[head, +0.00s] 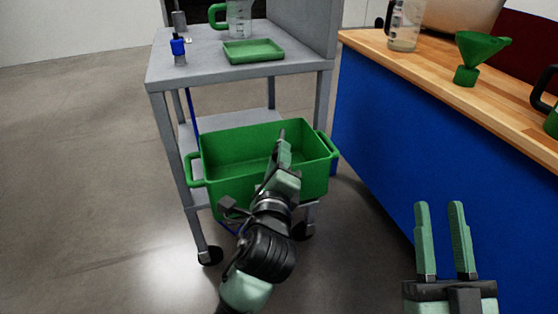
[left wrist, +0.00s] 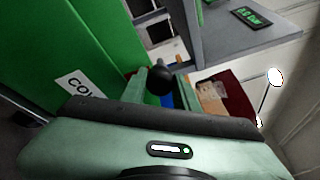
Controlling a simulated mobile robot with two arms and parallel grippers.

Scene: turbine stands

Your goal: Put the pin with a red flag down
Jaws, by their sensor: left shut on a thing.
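My left gripper (head: 281,150) reaches over the front rim of the green crate (head: 222,165) on the cart. In the left wrist view, a dark round knob (left wrist: 160,80) shows at its fingers, and the gripper is shut on it. The knob may be an end of the pin; I cannot make out a red flag on it. In the head view the held thing is mostly hidden by the gripper. My right gripper (head: 440,238) is open and empty at the lower right, in front of the blue counter side.
The grey cart's top (head: 205,55) holds a green tray (head: 254,51), a small blue-topped item (head: 178,48) and a jug (head: 238,18). The wooden counter (head: 435,75) at the right bears a green funnel (head: 480,48) and a beaker (head: 404,28). The floor at the left is clear.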

